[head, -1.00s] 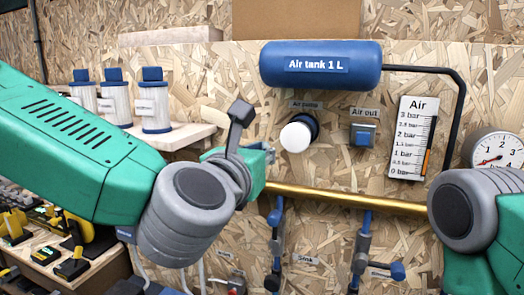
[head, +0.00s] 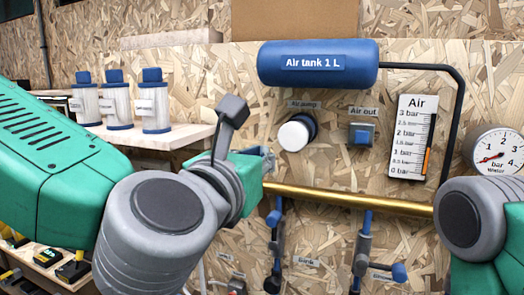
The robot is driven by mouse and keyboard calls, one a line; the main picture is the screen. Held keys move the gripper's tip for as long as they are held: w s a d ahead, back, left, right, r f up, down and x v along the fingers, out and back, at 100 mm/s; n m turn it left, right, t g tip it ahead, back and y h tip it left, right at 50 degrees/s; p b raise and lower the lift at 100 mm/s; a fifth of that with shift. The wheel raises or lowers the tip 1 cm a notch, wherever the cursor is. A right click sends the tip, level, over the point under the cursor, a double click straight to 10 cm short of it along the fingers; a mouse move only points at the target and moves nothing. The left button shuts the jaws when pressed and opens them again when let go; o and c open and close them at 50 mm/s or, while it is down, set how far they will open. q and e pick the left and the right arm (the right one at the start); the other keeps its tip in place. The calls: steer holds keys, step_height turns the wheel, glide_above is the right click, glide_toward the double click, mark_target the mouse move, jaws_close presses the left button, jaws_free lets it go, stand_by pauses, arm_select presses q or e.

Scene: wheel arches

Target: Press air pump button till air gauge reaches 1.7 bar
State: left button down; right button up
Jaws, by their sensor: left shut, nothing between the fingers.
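The air pump button (head: 294,136) is a round white knob in a blue collar on the board, below the "Air pump" label. The air gauge (head: 411,137) is a white upright scale to its right. Its orange bar tops out a little above the 1 bar mark. My left gripper (head: 267,157), mostly hidden behind my own wrist, is shut and empty. It sits below and left of the button in the picture, apart from it. My right arm shows at the right edge, but its gripper is not in view.
A blue air tank (head: 318,64) hangs above the button. The blue "Air out" button (head: 361,134) is between the button and gauge. A brass pipe (head: 350,200) runs below. A round water gauge (head: 500,152) is at right, white canisters (head: 155,106) on a shelf at left.

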mark_target(294, 138)
arm_select(q)
steer(key=x, duration=0.8)
steer(key=shift+s+d, duration=0.1)
steer(key=shift+w+d, duration=0.3)
steer(key=shift+d, duration=0.3)
steer(key=shift+w+d, duration=0.3)
steer(key=shift+d, duration=0.9)
steer(key=shift+w+a, duration=0.15)
steer(key=shift+a, duration=0.15)
steer(key=shift+w+a+b, duration=0.3)
steer(key=shift+w+a, duration=0.25)
steer(key=shift+a, duration=0.05)
steer(key=shift+w, duration=0.55)
steer(key=shift+w+d, duration=0.25)
steer(key=shift+d, duration=0.3)
steer(key=shift+s+d, duration=0.1)
steer(key=shift+d, duration=0.15)
steer(key=shift+s+b, duration=0.35)
steer(key=shift+b+v, duration=0.4)
steer(key=shift+v, duration=0.4)
steer(key=shift+s+a, duration=0.35)
steer(key=shift+s, duration=0.1)
steer(key=shift+s+a, duration=0.1)
steer(key=shift+a, duration=0.2)
arm_select(e)
steer(key=f, duration=0.2)
steer(key=shift+d+f, duration=0.2)
steer(key=shift+f, duration=0.2)
